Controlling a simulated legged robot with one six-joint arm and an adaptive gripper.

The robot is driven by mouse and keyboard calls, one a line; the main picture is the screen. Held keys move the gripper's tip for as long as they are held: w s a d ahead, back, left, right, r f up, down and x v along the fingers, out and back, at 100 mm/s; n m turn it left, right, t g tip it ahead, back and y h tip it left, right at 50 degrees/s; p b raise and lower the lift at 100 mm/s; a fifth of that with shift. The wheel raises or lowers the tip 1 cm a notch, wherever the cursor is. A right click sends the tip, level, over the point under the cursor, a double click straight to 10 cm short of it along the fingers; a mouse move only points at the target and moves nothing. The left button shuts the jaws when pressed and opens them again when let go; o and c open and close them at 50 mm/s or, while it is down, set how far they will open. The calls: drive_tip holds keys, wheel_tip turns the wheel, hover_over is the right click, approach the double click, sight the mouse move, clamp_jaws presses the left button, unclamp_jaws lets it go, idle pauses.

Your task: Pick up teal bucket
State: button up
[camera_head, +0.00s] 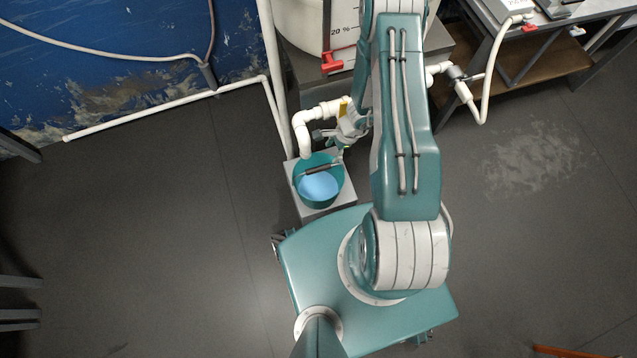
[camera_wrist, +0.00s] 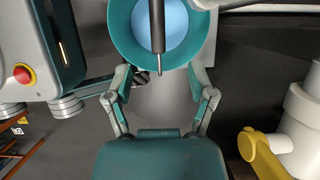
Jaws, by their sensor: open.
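The teal bucket (camera_head: 312,160) stands upright on a small grey stand (camera_head: 311,212) and holds light blue liquid (camera_head: 319,188). Its dark bar handle (camera_head: 318,170) lies across the top. In the wrist view the bucket (camera_wrist: 121,34) fills the top middle, with the handle (camera_wrist: 157,30) pointing down between my fingers. My gripper (camera_wrist: 160,74) is open and empty, its fingertips spread either side of the handle's end by the bucket's near rim. I cannot tell whether they touch the rim. In the head view my gripper (camera_head: 344,146) is small beside the bucket's upper right.
A white pipe outlet (camera_head: 304,140) hangs over the bucket's upper edge. A large white tank (camera_head: 303,28) with a red valve (camera_head: 332,63) stands behind. A yellow-handled valve (camera_wrist: 262,152) is at the wrist view's lower right. Open floor (camera_head: 160,220) lies left.

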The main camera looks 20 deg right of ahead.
sight(319, 168)
drive_tip(key=x, duration=1.1)
drive_tip(key=shift+s+a, duration=0.15)
drive_tip(key=shift+a, duration=0.1)
clamp_jaws()
